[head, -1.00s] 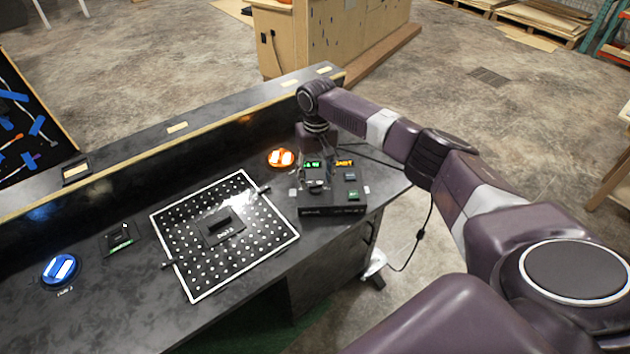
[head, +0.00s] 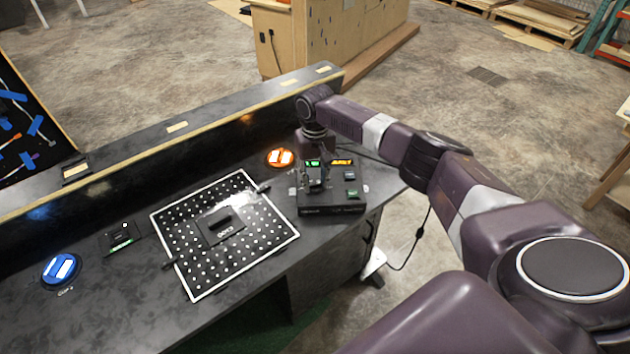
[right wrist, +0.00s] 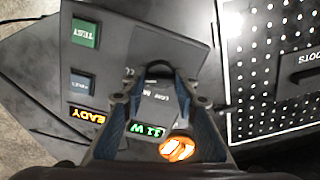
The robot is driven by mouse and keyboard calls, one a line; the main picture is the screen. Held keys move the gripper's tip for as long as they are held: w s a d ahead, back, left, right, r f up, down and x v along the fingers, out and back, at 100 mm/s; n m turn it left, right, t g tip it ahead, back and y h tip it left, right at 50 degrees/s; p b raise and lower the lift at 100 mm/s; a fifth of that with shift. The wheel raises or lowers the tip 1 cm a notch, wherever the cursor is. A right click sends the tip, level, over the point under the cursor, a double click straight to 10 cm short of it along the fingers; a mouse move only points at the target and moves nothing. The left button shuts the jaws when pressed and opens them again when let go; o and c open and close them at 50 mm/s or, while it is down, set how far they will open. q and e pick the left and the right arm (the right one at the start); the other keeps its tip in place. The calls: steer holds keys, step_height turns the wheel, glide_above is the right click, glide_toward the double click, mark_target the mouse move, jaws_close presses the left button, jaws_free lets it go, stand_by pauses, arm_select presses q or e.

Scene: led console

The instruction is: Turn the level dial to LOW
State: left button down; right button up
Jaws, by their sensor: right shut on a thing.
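The level dial (right wrist: 158,70) is a dark knob on the black console box (head: 333,209). In the right wrist view it sits between my right gripper's fingertips (right wrist: 160,86), which are shut on it. Small printed lettering, seemingly including LOW, shows beside the dial, but which mark the dial points to cannot be told. In the head view my right gripper (head: 315,184) reaches down onto the left part of the console and hides most of the dial. My left gripper is out of view.
The console has a green display (right wrist: 146,130), an amber display (right wrist: 87,117), a TEST button (right wrist: 86,32) and another button (right wrist: 82,84). An orange lit button (head: 280,157) is behind it. A white-edged perforated panel (head: 183,272) lies left; a blue lit button (head: 61,268) is farther left.

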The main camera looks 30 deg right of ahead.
steer(key=n+p, duration=0.1)
steer(key=n, duration=0.2)
steer(key=shift+r+n+p, duration=0.1)
steer(key=shift+n+p, duration=0.2)
steer(key=shift+n, duration=0.1)
steer(key=n, duration=0.2)
steer(key=shift+n, duration=0.4)
steer(key=n+p, duration=0.1)
steer(key=n, duration=0.2)
steer(key=shift+n, duration=0.3)
steer(key=n, duration=0.4)
steer(key=shift+n, duration=0.3)
steer(key=n, duration=0.4)
steer(key=shift+a+n, duration=0.1)
steer(key=shift+n, duration=0.3)
steer(key=o, duration=1.2)
steer(key=shift+c, duration=0.2)
